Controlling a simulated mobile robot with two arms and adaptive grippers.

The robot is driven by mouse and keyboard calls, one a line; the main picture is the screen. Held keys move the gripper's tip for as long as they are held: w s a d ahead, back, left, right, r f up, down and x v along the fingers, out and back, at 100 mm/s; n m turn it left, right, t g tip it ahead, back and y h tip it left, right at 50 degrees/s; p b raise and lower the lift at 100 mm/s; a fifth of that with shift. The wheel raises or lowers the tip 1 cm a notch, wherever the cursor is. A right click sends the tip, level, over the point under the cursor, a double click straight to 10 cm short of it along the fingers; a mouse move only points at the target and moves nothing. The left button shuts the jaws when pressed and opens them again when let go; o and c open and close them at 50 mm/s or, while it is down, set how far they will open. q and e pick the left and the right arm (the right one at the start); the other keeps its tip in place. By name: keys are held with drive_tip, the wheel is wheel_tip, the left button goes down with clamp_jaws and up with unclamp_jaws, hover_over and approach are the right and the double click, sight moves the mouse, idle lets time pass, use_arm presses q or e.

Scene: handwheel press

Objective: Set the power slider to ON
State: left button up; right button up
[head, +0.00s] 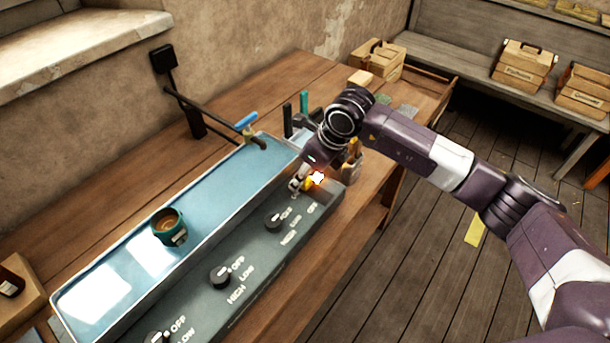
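The dark control panel (255,252) runs diagonally along the front of the bench. Near its far right end is a small yellow piece (308,184), which may be the power slider's handle, beside a bright orange-white glow (318,178). My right arm reaches in from the right. Its gripper (297,184) is low over that end of the panel, close beside the yellow piece. I cannot tell whether it touches it, or whether its small fingers are open or shut. The slider's track and ON marking are hidden or too small to read. My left gripper is not in view.
Several black knobs (220,276) marked OFF, LOW and HIGH line the panel. Behind it is a blue tray (125,270) holding a green cup (170,228). A blue-handled tap (248,124) and upright tools (304,101) stand behind the gripper. Wooden boxes (378,57) sit farther back.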

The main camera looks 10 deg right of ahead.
drive_tip(key=v, duration=1.2)
drive_tip(key=shift+a, duration=0.1)
